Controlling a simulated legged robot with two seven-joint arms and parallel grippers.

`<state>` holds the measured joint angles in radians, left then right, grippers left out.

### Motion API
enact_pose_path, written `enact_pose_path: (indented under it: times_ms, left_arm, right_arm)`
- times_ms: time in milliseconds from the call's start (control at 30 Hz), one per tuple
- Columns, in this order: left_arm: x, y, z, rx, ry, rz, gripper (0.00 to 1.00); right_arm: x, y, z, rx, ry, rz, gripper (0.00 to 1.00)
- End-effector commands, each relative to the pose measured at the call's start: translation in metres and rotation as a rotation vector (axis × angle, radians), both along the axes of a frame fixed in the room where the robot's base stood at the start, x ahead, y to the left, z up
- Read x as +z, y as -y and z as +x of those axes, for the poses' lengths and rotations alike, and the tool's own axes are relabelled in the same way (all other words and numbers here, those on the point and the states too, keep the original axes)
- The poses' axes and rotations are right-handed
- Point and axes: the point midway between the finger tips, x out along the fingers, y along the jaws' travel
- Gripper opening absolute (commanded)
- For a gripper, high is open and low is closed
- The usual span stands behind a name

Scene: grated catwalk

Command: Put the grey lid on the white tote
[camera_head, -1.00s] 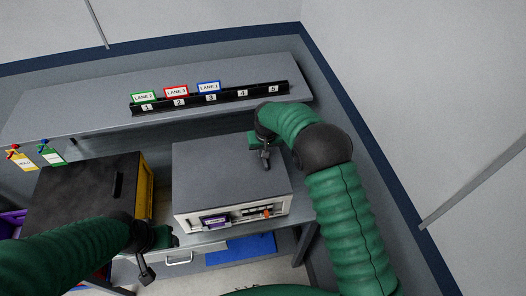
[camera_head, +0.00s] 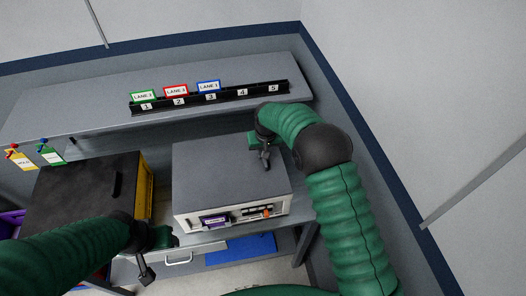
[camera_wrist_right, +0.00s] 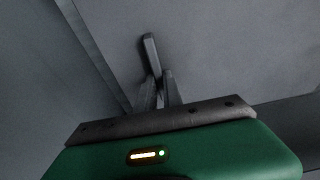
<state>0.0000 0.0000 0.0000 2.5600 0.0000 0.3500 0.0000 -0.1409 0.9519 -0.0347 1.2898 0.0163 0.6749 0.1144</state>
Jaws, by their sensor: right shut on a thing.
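The grey lid (camera_head: 215,165) lies over the top of the white tote (camera_head: 188,225) on the bench. The tote's pale front shows below the lid's near edge, with a purple-and-white label and a small orange item in its openings. I cannot tell whether the lid is fully seated. My right gripper (camera_head: 266,164) is at the right part of the lid. In the right wrist view my right gripper (camera_wrist_right: 154,75) is shut on a narrow dark grip, with the grey lid surface (camera_wrist_right: 215,50) around it. My left gripper (camera_head: 147,272) hangs low, left of the tote; its jaw opening is unclear.
A yellow crate with a black top (camera_head: 80,190) stands left of the tote. A raised shelf (camera_head: 60,110) behind carries a black numbered rail (camera_head: 225,98) with several lane cards. Hanging tags (camera_head: 50,155) are at left. A blue item (camera_head: 240,250) lies below the bench.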

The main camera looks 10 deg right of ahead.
Motion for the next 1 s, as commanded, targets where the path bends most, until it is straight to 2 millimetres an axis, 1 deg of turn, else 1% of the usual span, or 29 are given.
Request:
enact_pose_path:
  times_ms: [400, 800, 833, 1000]
  left_arm:
    - [-0.0042, 0.0000, 0.0000, 0.000, 0.000, 0.000, 0.54]
    - [-0.0040, 0.0000, 0.0000, 0.000, 0.000, 0.000, 0.54]
    - [-0.0040, 0.0000, 0.0000, 0.000, 0.000, 0.000, 0.54]
    - [-0.0040, 0.0000, 0.0000, 0.000, 0.000, 0.000, 0.54]
  right_arm:
    - [-0.0053, -0.0004, 0.0007, -0.001, 0.002, 0.001, 0.00]
    - [-0.0052, -0.0004, 0.0007, -0.001, 0.002, 0.001, 0.00]
    - [-0.0052, -0.0004, 0.0007, -0.001, 0.002, 0.001, 0.15]
    - [-0.0055, -0.0003, 0.0004, 0.000, 0.001, 0.001, 0.36]
